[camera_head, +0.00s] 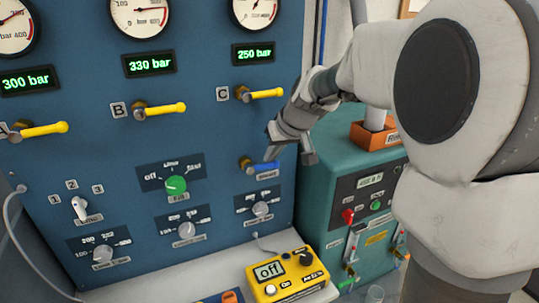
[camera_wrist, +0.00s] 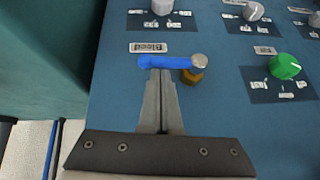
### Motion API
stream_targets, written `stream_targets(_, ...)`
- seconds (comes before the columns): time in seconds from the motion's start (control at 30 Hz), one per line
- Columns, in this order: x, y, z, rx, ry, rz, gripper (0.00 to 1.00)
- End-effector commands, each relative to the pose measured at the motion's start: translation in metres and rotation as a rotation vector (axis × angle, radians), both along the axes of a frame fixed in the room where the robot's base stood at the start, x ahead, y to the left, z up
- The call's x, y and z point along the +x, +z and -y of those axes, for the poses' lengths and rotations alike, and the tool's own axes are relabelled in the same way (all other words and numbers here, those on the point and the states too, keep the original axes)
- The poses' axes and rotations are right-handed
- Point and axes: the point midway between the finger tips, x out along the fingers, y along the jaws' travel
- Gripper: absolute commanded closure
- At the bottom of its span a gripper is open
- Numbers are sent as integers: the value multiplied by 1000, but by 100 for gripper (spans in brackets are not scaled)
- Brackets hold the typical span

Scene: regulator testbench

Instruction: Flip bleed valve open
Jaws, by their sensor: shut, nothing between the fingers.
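The bleed valve has a blue lever (camera_head: 264,167) on a brass fitting, low on the right side of the blue panel. The lever lies about horizontal, with a small label plate below it in the head view. In the wrist view the blue lever (camera_wrist: 168,62) stretches left from a round silver pivot (camera_wrist: 201,61) above the brass fitting (camera_wrist: 192,77). My gripper (camera_wrist: 160,72) is shut and empty. Its fingertips are right at the edge of the lever, near its free end; I cannot tell if they touch. In the head view my gripper hangs just right of and above the lever.
Three yellow levers (camera_head: 160,109) sit higher on the panel under gauges and green displays. A green knob (camera_head: 176,184) and several grey knobs are near the blue lever. A teal cabinet (camera_head: 330,150) stands close on the right. A yellow meter (camera_head: 288,278) lies on the ledge below.

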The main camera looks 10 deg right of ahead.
Motion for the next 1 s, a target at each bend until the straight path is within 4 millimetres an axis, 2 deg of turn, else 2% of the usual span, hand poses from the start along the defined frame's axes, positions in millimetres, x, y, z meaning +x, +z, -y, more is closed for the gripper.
stream_targets(0.27,1,-14,6,131,-3,-26,100)
stream_targets(0.6,3,-36,12,445,-3,-88,100)
stream_targets(1.0,2,-59,10,819,-2,-164,100)
